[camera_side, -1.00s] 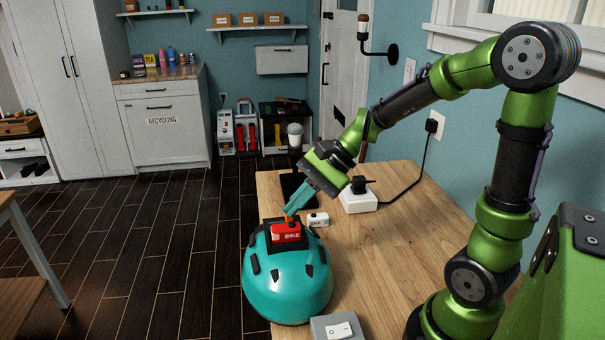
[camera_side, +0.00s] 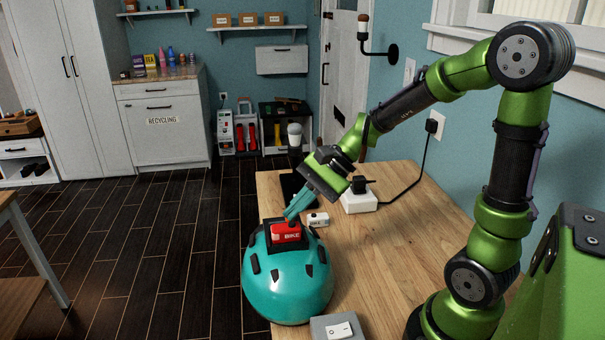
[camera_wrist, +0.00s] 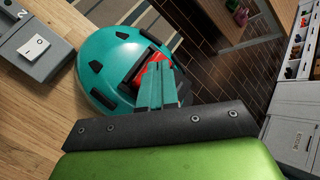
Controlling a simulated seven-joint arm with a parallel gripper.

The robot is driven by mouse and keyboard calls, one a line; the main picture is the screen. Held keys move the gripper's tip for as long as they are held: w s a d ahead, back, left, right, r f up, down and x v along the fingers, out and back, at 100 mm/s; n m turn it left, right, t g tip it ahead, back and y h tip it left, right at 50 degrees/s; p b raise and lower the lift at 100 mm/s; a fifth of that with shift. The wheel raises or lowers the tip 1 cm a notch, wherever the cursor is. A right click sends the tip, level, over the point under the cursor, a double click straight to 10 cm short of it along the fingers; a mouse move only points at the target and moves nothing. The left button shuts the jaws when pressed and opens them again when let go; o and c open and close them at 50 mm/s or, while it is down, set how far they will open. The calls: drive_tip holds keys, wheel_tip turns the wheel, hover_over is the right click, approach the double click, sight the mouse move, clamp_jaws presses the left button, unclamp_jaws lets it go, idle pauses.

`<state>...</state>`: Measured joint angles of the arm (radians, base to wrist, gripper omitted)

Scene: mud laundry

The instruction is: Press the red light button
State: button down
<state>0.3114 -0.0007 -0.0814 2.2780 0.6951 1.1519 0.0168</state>
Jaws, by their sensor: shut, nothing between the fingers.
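The red light (camera_side: 285,232), marked "BIKE", sits in a black mount on top of the teal helmet (camera_side: 288,290) on the wooden table. In the wrist view the red light (camera_wrist: 152,73) is partly hidden behind my fingers, and the helmet (camera_wrist: 108,62) lies beyond them. My gripper (camera_side: 289,216) is shut and empty, its teal fingers pointing down at the top of the red light. In the wrist view its fingertips (camera_wrist: 157,62) overlap the light. I cannot tell whether they touch it. The button itself is hidden by the fingertips.
A small white light (camera_side: 318,219) lies right of the helmet. A white power block (camera_side: 358,202) with a black plug and cord stands behind it. A grey switch box (camera_side: 338,328) is at the front. The table's right middle (camera_side: 400,235) is clear.

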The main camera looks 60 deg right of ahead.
sight(297, 225)
drive_tip(key=shift+f, duration=0.45)
idle(0.6)
drive_tip(key=shift+r, duration=0.95)
drive_tip(key=shift+r, duration=3)
